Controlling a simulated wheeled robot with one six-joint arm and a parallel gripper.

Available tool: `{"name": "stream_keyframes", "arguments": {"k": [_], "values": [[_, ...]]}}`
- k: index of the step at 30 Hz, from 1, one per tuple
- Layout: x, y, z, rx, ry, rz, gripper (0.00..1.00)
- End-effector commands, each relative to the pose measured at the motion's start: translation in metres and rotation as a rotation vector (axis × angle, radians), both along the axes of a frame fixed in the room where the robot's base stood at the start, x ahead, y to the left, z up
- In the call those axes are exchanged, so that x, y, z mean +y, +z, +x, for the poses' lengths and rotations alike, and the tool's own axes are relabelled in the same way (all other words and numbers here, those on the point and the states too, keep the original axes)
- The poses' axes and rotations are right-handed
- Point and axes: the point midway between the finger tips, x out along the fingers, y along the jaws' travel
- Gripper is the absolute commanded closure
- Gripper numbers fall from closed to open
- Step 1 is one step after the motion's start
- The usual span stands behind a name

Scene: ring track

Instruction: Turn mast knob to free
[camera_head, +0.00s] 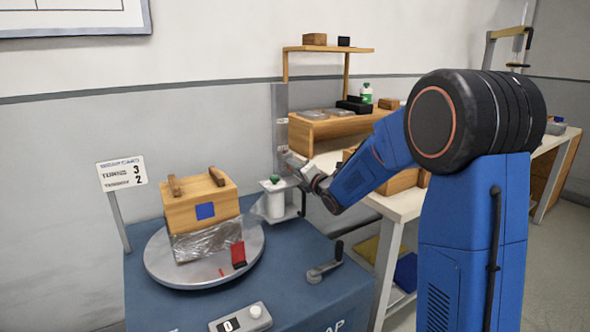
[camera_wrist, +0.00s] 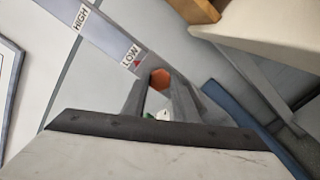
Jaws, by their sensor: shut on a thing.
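The mast (camera_head: 280,115) is a grey upright post at the back of the blue machine. In the wrist view the mast (camera_wrist: 108,38) carries HIGH and LOW labels, with a red pointer by LOW. The mast knob (camera_wrist: 160,78) is an orange-red hexagon just past the LOW label. My gripper (camera_wrist: 160,90) is shut on the knob, with one finger on each side. In the head view my gripper (camera_head: 293,163) reaches the mast from the right, and the knob is too small or hidden to make out. Whether the knob is turned to free cannot be read.
A film roll (camera_head: 272,203) with a green top stands below my gripper. A wooden box (camera_head: 200,208), film around its lower part, sits on the turntable (camera_head: 160,272). A sign (camera_head: 121,173) reads turns 3, tension 2. A crank (camera_head: 325,268) and a counter showing 0 (camera_head: 240,318) are in front.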

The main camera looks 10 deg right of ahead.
Motion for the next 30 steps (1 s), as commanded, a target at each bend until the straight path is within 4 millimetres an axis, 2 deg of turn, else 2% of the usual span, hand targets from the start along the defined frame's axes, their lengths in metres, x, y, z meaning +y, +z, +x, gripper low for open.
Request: {"name": "stream_keyframes", "arguments": {"k": [7, 8, 9, 10, 22, 26, 30], "values": [[0.000, -0.003, -0.001, 0.005, 0.001, -0.002, 0.96], [0.000, -0.003, -0.001, 0.005, 0.001, -0.001, 0.69], [0.000, -0.003, -0.001, 0.005, 0.001, -0.001, 0.60], [0.000, -0.002, -0.001, 0.005, 0.001, -0.001, 0.55], [-0.002, 0.000, -0.006, 0.001, -0.001, 0.001, 0.55], [-0.008, 0.000, -0.021, 0.001, -0.002, 0.001, 0.55], [-0.016, 0.000, -0.047, 0.002, -0.001, 0.000, 0.55]]}}
